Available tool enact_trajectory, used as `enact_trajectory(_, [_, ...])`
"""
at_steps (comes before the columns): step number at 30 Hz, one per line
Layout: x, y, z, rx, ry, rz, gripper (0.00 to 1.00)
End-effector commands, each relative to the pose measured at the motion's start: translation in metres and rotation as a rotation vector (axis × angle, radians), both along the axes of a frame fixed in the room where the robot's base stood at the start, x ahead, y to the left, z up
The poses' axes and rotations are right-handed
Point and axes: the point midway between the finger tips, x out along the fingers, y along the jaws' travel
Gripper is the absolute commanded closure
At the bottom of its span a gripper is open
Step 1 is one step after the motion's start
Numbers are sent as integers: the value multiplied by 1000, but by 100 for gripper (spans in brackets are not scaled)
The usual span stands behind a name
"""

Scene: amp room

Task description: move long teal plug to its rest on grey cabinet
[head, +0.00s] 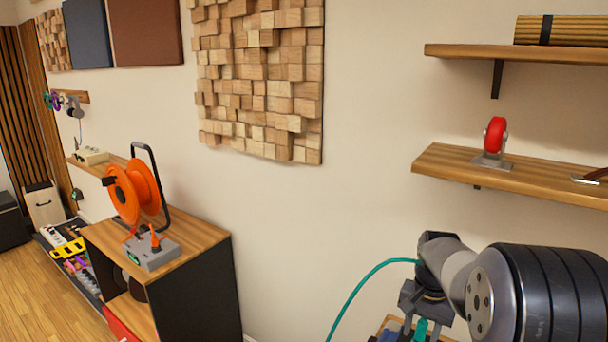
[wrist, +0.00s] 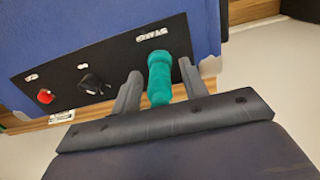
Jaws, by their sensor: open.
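The long teal plug (wrist: 158,78) stands at a black panel (wrist: 108,70) on a blue unit (wrist: 60,30) in the wrist view, beside a printed label. My gripper (wrist: 160,72) is open, with one finger on each side of the plug; I see gaps between fingers and plug. In the head view the plug (head: 421,329) shows at the bottom edge under my gripper (head: 420,312). A teal cable (head: 355,287) arcs from my wrist area down to the bottom edge. I cannot make out a grey cabinet or the plug's rest in either view.
The panel also has a red knob (wrist: 46,96) and a black knob (wrist: 92,84). An orange cable reel (head: 137,190) and a grey box (head: 151,252) stand on a wood-topped black cabinet (head: 195,290) at left. Wall shelves (head: 520,178) hang above my arm.

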Motion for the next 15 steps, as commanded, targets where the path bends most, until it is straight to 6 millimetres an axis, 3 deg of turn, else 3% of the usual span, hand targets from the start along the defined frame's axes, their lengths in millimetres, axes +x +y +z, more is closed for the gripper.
enact_trajectory(6, [0,0,0,0,0,0,58])
enact_trajectory(15, [0,0,0,0,0,0,82])
